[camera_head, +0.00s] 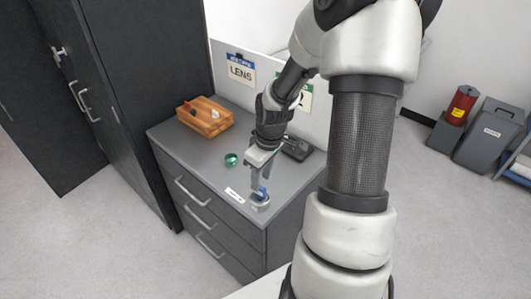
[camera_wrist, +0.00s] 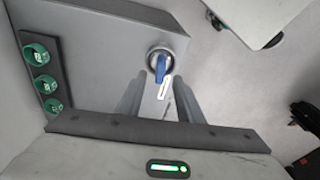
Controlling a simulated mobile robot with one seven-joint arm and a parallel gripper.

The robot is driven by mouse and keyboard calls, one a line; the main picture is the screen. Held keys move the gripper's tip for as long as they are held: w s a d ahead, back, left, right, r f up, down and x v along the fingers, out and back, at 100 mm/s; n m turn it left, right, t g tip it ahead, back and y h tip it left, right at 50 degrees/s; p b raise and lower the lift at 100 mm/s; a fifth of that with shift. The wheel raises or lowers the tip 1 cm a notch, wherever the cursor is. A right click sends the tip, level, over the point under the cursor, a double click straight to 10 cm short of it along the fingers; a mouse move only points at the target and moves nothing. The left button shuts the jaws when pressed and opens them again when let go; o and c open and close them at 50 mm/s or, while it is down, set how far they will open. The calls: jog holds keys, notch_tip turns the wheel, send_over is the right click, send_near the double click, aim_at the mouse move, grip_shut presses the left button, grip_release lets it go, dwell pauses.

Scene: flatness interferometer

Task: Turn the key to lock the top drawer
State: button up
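The blue key (camera_head: 263,191) sits in a round silver lock on the grey top of the drawer cabinet (camera_head: 185,143), near its front right corner. In the wrist view the key (camera_wrist: 160,68) is upright in the picture, with its silver lock ring (camera_wrist: 151,50) around its upper end. My gripper (camera_head: 260,186) points down at the key. In the wrist view its two fingers (camera_wrist: 157,84) stand apart, one on each side of the key's line, with a gap visible. Contact with the key cannot be told. The drawers (camera_head: 195,210) look shut.
A white label (camera_head: 235,196) lies beside the lock. A tall dark cabinet (camera_head: 150,90) adjoins at left. Grey bins (camera_head: 488,133) stand far right.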

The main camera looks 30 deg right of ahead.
notch_tip(320, 180, up, 12)
jog(key=s, duration=0.1)
jog(key=shift+s+d, duration=0.35)
jog(key=shift+r, duration=0.15)
notch_tip(320, 180, up, 8)
jog(key=s, duration=0.1)
jog(key=shift+d, duration=0.25)
dwell(0.4)
jog(key=shift+f, duration=0.2)
